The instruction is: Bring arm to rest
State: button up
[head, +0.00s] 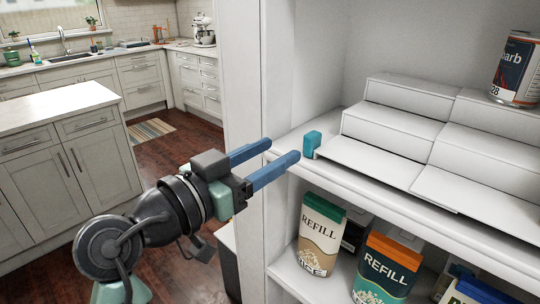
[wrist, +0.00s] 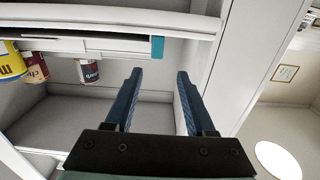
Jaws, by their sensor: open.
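My gripper (head: 283,150) is open, with its two blue fingers apart and nothing between them. In the head view it reaches in from the lower left, and its fingertips appear by the left front edge of the white shelf (head: 385,205). In the wrist view my gripper (wrist: 159,74) also shows empty, its fingers pointing into the shelf unit. A small teal block (head: 311,144) stands on the shelf's left end, just beyond the fingertips in the picture. It also shows in the wrist view (wrist: 157,47). I cannot tell the exact gap between them.
White stepped risers (head: 400,130) fill the shelf, with a can (head: 514,70) at the top right. Refill bags, one green-topped (head: 319,235) and one orange-topped (head: 387,268), stand on the lower shelf. A kitchen island (head: 65,150) is at left; open floor lies between.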

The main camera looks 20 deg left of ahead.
dwell(0.4)
jog(key=d+r+n+t+y+p, duration=0.1)
jog(key=d+r+t+y+p, duration=0.1)
jog(key=d+r, duration=0.55)
jog(key=d+r+n+t+y+p, duration=0.1)
jog(key=d+r+t+y+p, duration=0.2)
jog(key=r, duration=0.7)
jog(key=s+d+r+n+t, duration=0.1)
jog(key=s+d+r+t, duration=0.4)
jog(key=s+r, duration=0.5)
notch_tip(320, 180, up, 2)
jog(key=shift+s+d+r+n+y+p, duration=0.25)
jog(key=shift+d+p, duration=0.2)
jog(key=shift+d, duration=0.7)
jog(key=shift+w, duration=0.1)
